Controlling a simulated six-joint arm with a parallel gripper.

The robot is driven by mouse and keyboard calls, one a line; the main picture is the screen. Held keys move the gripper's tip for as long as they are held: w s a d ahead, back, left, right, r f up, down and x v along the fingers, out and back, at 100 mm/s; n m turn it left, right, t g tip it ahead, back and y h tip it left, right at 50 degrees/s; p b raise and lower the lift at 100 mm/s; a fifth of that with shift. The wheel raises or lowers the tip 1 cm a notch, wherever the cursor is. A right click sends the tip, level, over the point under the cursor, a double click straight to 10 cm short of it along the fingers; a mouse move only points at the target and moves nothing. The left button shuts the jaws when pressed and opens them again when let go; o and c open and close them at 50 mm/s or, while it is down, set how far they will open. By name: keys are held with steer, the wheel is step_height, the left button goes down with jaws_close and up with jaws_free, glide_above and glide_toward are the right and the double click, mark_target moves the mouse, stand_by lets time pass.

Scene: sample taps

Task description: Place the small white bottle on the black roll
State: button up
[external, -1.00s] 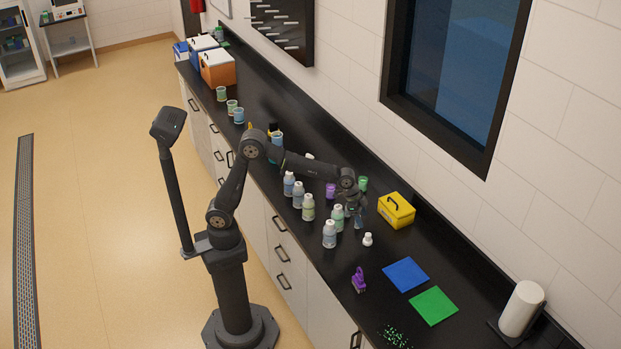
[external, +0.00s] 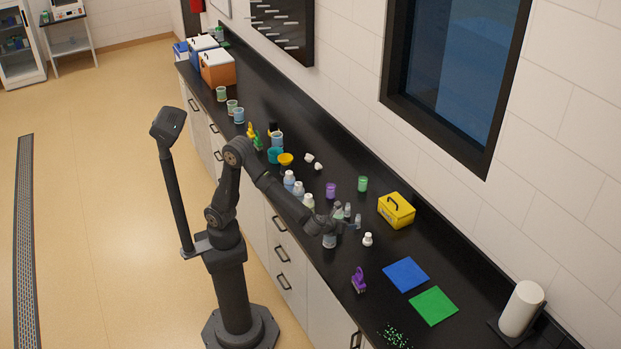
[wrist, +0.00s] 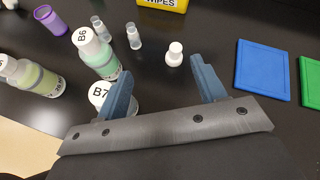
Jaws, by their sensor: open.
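The small white bottle (external: 367,239) stands upright on the black counter, just right of my gripper (external: 345,224). In the wrist view the small white bottle (wrist: 174,54) stands beyond the fingertips, within the gap between them. My gripper (wrist: 162,72) is open with nothing between its fingers. Its left finger overlaps a white-capped bottle marked B7 (wrist: 99,95) in the wrist view; I cannot tell whether they touch. I cannot make out a black roll; a white roll (external: 522,308) stands on a dark base at the counter's right end.
Bottle B6 (wrist: 94,52) and two small clear vials (wrist: 133,36) stand close by on the left. A yellow wipes box (external: 396,210) is behind. Blue (external: 406,274) and green (external: 433,306) mats lie to the right. A purple item (external: 359,280) stands near the front edge.

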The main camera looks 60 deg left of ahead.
steer(key=s+d+r+m+t+h, duration=0.1)
steer(key=s+d+r+m+t, duration=0.1)
steer(key=d+m, duration=0.15)
glide_toward(366, 239)
steer(key=shift+m, duration=0.45)
steer(key=v, duration=0.5)
steer(key=shift+s+a+f, duration=0.15)
steer(key=shift+s+f, duration=0.1)
steer(key=shift+f, duration=0.05)
steer(key=shift+w+f, duration=0.2)
steer(key=shift+w, duration=0.1)
steer(key=x, duration=1.6)
steer(key=shift+w+a, duration=0.1)
steer(key=shift+w, duration=0.3)
steer(key=c, duration=1.1)
steer(key=shift+c, duration=0.2)
